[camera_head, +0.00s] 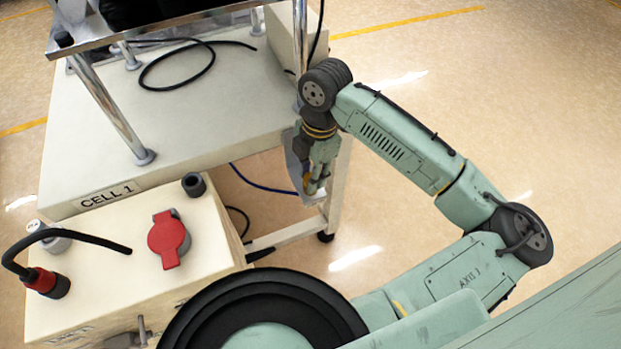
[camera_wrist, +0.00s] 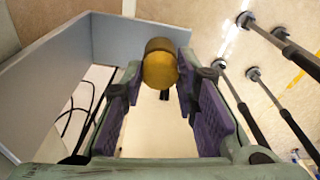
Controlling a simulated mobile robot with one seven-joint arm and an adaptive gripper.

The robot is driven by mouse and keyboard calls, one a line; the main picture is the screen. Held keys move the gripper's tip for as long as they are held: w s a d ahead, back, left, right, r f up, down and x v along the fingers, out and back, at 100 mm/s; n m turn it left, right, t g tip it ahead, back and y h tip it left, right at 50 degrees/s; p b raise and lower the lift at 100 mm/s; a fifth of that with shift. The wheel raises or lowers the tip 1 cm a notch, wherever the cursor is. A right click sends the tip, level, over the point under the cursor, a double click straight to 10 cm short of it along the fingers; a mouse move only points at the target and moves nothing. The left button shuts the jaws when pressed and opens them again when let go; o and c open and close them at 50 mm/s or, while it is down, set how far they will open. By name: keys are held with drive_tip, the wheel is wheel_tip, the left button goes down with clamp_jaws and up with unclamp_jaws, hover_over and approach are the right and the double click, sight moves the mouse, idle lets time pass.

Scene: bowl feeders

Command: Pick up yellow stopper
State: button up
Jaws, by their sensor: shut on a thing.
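The yellow stopper (camera_wrist: 160,70) is a rounded yellow piece with a darker brown top part. In the wrist view it sits between the purple pads at the tips of my gripper (camera_wrist: 160,72). My gripper is shut on it. In the head view my gripper (camera_head: 317,182) points down beside the right end of the cell table, and a small yellow patch shows between its fingers.
Grey-blue panel walls (camera_wrist: 52,75) stand close to the gripper at the left and far side. The white cell table (camera_head: 95,160) with metal posts is left of my arm. Floor at right is clear.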

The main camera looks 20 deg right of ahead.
drive_tip(key=shift+c, duration=1.3)
drive_tip(key=shift+r, duration=0.15)
